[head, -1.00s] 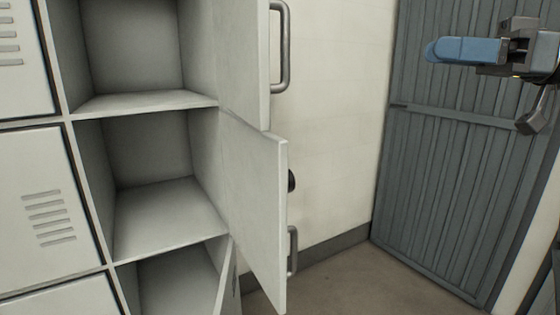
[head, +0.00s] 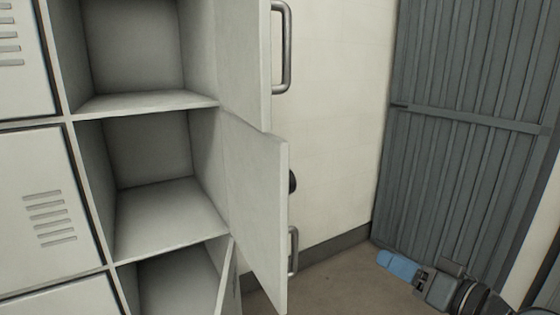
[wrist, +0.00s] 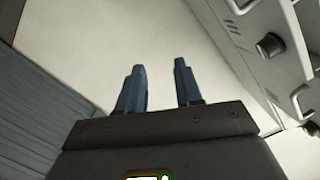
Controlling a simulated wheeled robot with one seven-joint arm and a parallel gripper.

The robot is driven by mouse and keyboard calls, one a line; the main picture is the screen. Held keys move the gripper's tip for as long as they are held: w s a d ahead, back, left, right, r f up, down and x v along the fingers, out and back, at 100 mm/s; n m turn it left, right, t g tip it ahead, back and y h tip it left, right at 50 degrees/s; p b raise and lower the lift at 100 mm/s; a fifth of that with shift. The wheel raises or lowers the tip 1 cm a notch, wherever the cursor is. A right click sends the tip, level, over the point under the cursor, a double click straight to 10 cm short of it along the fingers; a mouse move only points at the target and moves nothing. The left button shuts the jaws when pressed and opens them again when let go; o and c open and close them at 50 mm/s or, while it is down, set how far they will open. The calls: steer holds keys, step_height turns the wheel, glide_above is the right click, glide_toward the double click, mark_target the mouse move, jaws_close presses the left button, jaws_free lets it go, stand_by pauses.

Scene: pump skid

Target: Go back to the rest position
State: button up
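My gripper (head: 398,265) is low at the bottom right in the head view, in front of the dark ribbed door and clear of the lockers. In the wrist view my gripper (wrist: 160,85) shows two blue fingers standing apart with a gap between them. Nothing is between the fingers. It touches nothing that I can see.
A light grey locker bank (head: 68,120) fills the left, with open, empty compartments. Its middle door (head: 255,205) and upper door (head: 243,60) stand open towards the right. A dark ribbed door (head: 455,170) is at the right. Bare floor (head: 340,285) lies between.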

steer(key=s+d+f+m+h, duration=0.15)
steer(key=s+f+h, duration=0.25)
steer(key=s+f, duration=0.45)
steer(key=s+f+m+h, duration=0.25)
steer(key=s+f, duration=0.35)
steer(key=s, duration=0.6)
steer(key=s+r+n+h, duration=0.1)
steer(key=s+r, duration=0.3)
steer(key=s, duration=0.7)
steer(key=s+r+n+h, duration=0.1)
steer(key=s+r+n, duration=0.2)
steer(key=s, duration=0.9)
steer(key=shift+a+r+t+h, duration=0.35)
steer(key=shift+a+r+t, duration=0.05)
steer(key=shift+r, duration=0.45)
steer(key=shift+a, duration=0.1)
